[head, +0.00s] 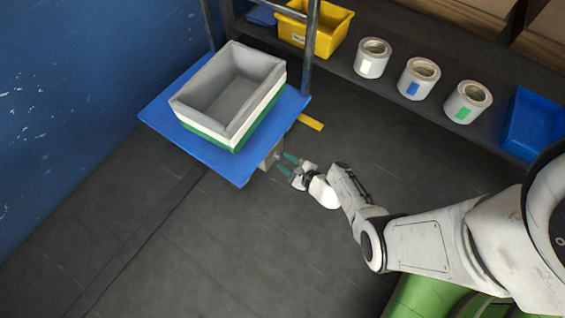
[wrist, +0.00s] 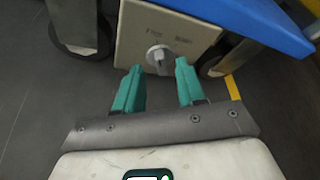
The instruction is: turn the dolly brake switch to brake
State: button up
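The dolly (head: 160,112) has a blue deck and stands at the upper left in the head view. Below its deck edge is a beige switch panel (wrist: 195,40) with two blurred labels, FREE-like on the left and a second on the right. The grey brake switch (wrist: 159,57) is a round knob with a ridge, low on the panel; its exact setting is hard to read. My gripper (wrist: 160,88) has teal fingers, open and empty, spread just short of the knob on either side. In the head view my gripper (head: 287,164) is beside the panel (head: 271,155).
Grey, white and green crates (head: 228,95) are stacked on the dolly. Dark wheels (wrist: 82,28) flank the panel. The floor in front is clear.

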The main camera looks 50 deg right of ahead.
jog(key=shift+b+x, duration=0.3)
jog(key=shift+x, duration=0.8)
jog(key=shift+c, duration=0.4)
jog(key=shift+s, duration=0.1)
grip_shut()
